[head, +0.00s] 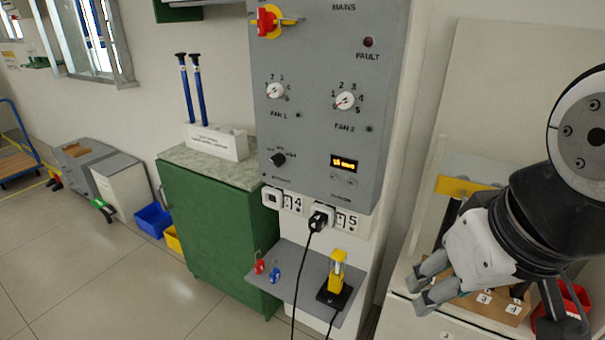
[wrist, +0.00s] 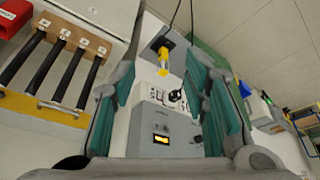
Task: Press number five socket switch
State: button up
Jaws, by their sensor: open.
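The number five socket (head: 342,219) is at the right under the grey panel, with a black plug (head: 319,219) and its cable in it. Its small switch (head: 340,219) is between the plug and the label 5; its position is too small to tell. The number four socket (head: 272,198) is to the left, with no plug. My gripper (head: 417,293) is open and empty, to the right of and lower than the sockets, apart from them. In the wrist view the open fingers (wrist: 160,75) frame the sockets and the black plug (wrist: 176,96), which appear upside down.
The grey control panel (head: 310,135) with knobs is above the sockets. Below them a grey shelf (head: 300,270) holds a yellow-and-black device (head: 336,285) and red and blue padlocks. A green cabinet (head: 205,215) stands left. A wooden block (head: 485,305) and red bin are near my gripper.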

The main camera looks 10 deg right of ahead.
jog(key=shift+w+d+f+n+h+b, duration=0.15)
jog(key=shift+w+f+n+b, duration=0.25)
jog(key=shift+w, duration=0.25)
jog(key=shift+w+d+f+n+h+b, duration=0.15)
jog(key=shift+w+f+n+b, duration=0.2)
jog(key=shift+w+n, duration=0.2)
grip_shut()
jog(key=w+f+n+h+b, duration=0.2)
jog(key=w+f+n+b, duration=0.25)
jog(key=w+n, duration=0.35)
jog(key=w+f+n+h+b, duration=0.1)
jog(key=w+f+n+b, duration=0.4)
jog(key=w, duration=0.5)
jog(key=w+a+f+n+t+b, duration=0.1)
jog(key=w+a+f+n+b, duration=0.2)
jog(key=w+n, duration=0.4)
jog(key=w+a+f+n+t+b, duration=0.1)
jog(key=w+a+f+n+b, duration=0.2)
jog(key=w+a+f+n, duration=0.3)
jog(key=shift+w+a+f+n+h+b, duration=0.3)
jog(key=shift+w+f+n, duration=0.2)
jog(key=shift+w, duration=0.4)
jog(key=shift+d+f, duration=0.1)
